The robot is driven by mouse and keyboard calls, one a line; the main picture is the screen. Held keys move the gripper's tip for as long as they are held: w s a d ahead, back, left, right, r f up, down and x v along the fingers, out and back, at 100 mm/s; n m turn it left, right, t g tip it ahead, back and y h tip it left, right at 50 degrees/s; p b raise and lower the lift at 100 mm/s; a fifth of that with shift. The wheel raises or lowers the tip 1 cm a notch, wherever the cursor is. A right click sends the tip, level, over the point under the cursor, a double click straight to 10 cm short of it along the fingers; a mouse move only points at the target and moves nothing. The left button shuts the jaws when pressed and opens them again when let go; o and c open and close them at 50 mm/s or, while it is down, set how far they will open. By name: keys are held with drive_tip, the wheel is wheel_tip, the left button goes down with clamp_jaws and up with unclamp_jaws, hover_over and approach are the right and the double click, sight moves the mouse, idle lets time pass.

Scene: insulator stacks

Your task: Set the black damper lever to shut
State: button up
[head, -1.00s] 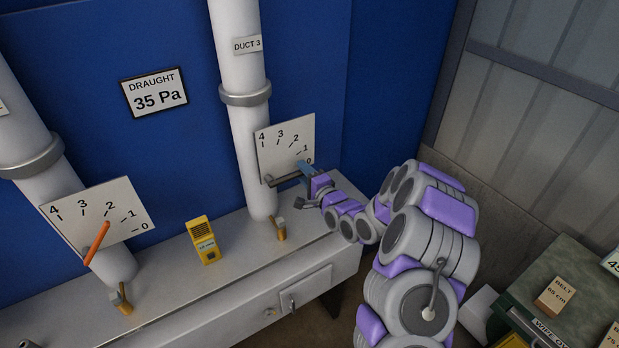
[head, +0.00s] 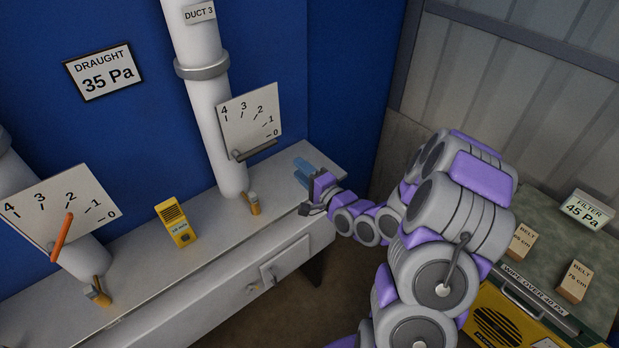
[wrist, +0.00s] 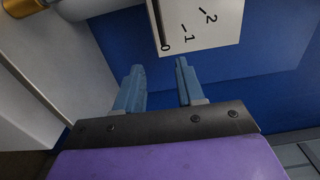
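The black damper lever (head: 256,150) is on the white scale plate (head: 250,112) of the duct 3 pipe. It lies along the plate's lower edge, with its end at the 0 mark. My gripper (head: 302,170) is to the right of and below the lever's end, apart from it, over the right end of the bench. In the wrist view, my gripper (wrist: 158,82) has its two blue fingers spread with nothing between them. The lever (wrist: 157,22) shows beyond the fingertips at the top, pointing at 0.
An orange lever (head: 62,236) on the left plate points near 2. A yellow meter (head: 176,222) and two small brass-handled valves stand on the grey bench (head: 130,246). A draught sign (head: 104,71) reads 35 Pa. Labelled boxes sit on a green-topped bench (head: 545,225) at right.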

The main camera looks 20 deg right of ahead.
drive_tip(key=p+v, duration=0.2)
drive_tip(key=p, duration=0.3)
drive_tip(key=shift+s+d+p, duration=0.25)
drive_tip(key=shift+s+p, duration=0.1)
drive_tip(key=shift+p, duration=0.05)
drive_tip(key=shift+a+f, duration=0.1)
drive_tip(key=shift+a, duration=0.05)
drive_tip(key=s+a+f+n+g+h+b, duration=0.1)
drive_tip(key=s+f+n+g+h+b, duration=0.4)
drive_tip(key=f+n+g+b, duration=0.4)
drive_tip(key=s+a+r+n+g+b, duration=0.2)
drive_tip(key=s+g+b, duration=0.1)
drive_tip(key=s, duration=0.8)
drive_tip(key=s+a+r+n+g+b, duration=0.1)
drive_tip(key=s+a+r+g+b, duration=0.1)
drive_tip(key=s, duration=0.9)
drive_tip(key=s+a+r+n+g+b, duration=0.2)
drive_tip(key=s+g, duration=0.3)
drive_tip(key=s, duration=0.5)
drive_tip(key=shift+s+a+r+n+h+b, duration=0.15)
drive_tip(key=shift+s+a+n+h+b, duration=0.2)
drive_tip(key=shift+a+b, duration=0.5)
